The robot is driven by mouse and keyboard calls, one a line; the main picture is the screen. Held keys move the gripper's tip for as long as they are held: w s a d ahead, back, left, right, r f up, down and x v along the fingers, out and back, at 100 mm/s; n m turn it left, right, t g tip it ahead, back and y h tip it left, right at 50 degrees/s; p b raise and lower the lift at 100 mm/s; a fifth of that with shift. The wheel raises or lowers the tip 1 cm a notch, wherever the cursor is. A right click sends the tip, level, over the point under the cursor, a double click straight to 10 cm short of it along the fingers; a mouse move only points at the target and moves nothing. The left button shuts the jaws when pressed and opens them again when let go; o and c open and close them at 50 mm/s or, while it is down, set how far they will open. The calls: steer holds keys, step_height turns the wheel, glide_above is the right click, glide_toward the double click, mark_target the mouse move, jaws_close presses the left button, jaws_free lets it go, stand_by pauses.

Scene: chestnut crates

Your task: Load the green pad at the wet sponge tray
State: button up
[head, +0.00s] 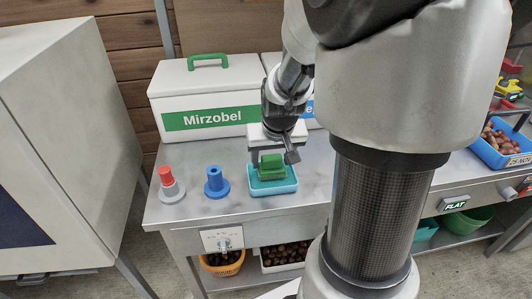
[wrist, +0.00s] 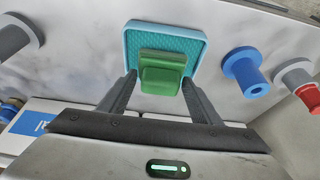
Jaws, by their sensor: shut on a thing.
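The green pad (head: 271,173) is a green block with a raised grip. My gripper (head: 272,158) is shut on it, and in the wrist view the two fingers stand on either side of the pad's grip (wrist: 160,76). The wet sponge tray (head: 281,190) is a shallow turquoise tray on the steel bench. Its textured inside shows around the pad in the wrist view (wrist: 197,42). The pad is over the tray, within its outline. I cannot tell whether its underside touches the sponge.
A blue peg-shaped tool (head: 216,184) and a red-topped grey one (head: 170,187) stand left of the tray. A white Mirzobel box (head: 205,92) stands behind. A blue crate of chestnuts (head: 489,157) is at right. The bench's front left is clear.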

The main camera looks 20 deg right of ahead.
mark_target(272, 157)
steer(key=shift+f+b, duration=0.55)
steer(key=shift+f, duration=0.05)
stand_by(1.5)
steer(key=shift+r+p, duration=2.75)
steer(key=shift+r, duration=0.85)
steer(key=shift+f, duration=0.1)
